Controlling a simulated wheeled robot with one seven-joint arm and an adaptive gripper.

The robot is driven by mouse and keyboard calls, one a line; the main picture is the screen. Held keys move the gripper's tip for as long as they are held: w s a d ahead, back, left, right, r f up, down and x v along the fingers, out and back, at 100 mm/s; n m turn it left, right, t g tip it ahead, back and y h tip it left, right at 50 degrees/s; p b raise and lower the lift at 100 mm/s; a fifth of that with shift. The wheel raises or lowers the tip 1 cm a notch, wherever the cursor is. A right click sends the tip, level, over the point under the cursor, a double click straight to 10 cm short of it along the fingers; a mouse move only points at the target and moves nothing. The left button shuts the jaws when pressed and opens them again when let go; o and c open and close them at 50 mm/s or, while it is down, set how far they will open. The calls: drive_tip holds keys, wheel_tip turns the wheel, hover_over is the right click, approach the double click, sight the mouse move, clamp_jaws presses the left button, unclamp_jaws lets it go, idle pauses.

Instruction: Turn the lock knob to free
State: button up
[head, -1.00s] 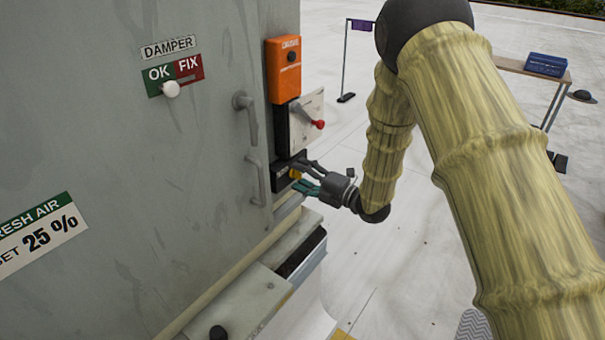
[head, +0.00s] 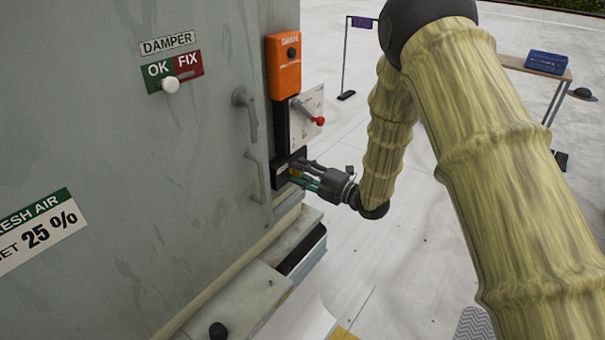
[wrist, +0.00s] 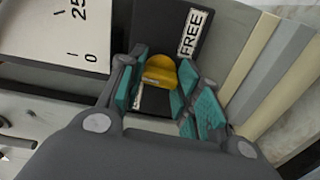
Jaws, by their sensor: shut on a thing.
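The yellow lock knob (wrist: 160,72) sits on a black plate (wrist: 222,28) with a white "FREE" label (wrist: 194,33), as the wrist view shows. A second white label on the plate is mostly hidden behind a finger. My gripper (wrist: 165,88) has its teal-padded fingers on both sides of the knob and is shut on it. In the head view my gripper (head: 296,174) reaches the black plate (head: 282,176) from the right. There the knob is mostly hidden by the fingers. I cannot tell the knob's exact pointing.
Above the plate are a white dial panel with a red-tipped lever (head: 318,121) and an orange box (head: 284,66). Door handles (head: 246,112) stick out to the left. A ledge (head: 275,270) lies below. Open floor and a table (head: 535,72) are to the right.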

drive_tip(key=m+b, duration=0.1)
drive_tip(key=m, duration=0.2)
drive_tip(key=shift+f+m, duration=0.1)
drive_tip(key=shift+m, duration=0.3)
drive_tip(key=shift+m+b, duration=0.55)
drive_tip(key=shift+m, duration=6.25)
drive_tip(key=o, duration=1)
